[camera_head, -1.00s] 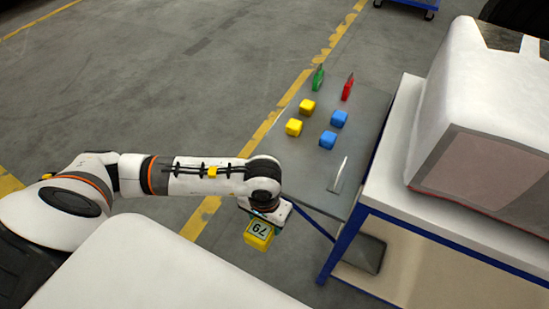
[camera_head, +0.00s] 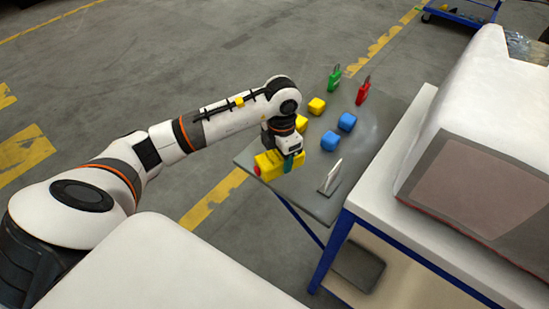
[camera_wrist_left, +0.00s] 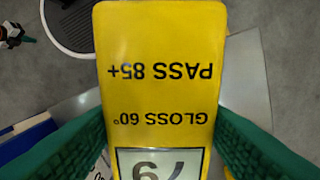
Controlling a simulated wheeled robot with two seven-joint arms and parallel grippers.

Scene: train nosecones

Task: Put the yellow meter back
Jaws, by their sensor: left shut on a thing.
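The yellow meter (camera_head: 268,164) is in my left gripper (camera_head: 289,161), at the near left corner of the grey side table (camera_head: 380,150). In the head view I cannot tell whether it touches the tabletop. A red end shows on its left side. In the left wrist view the meter (camera_wrist_left: 160,75) fills the middle, with upside-down print "PASS 85+" and "GLOSS 60°" and a display reading 79. The green fingers of the left gripper (camera_wrist_left: 160,135) are shut on its two sides. My right gripper is not in view.
A white upright card (camera_head: 330,177) stands right of the meter. A white bench with the nosecone (camera_head: 470,130) borders the right.

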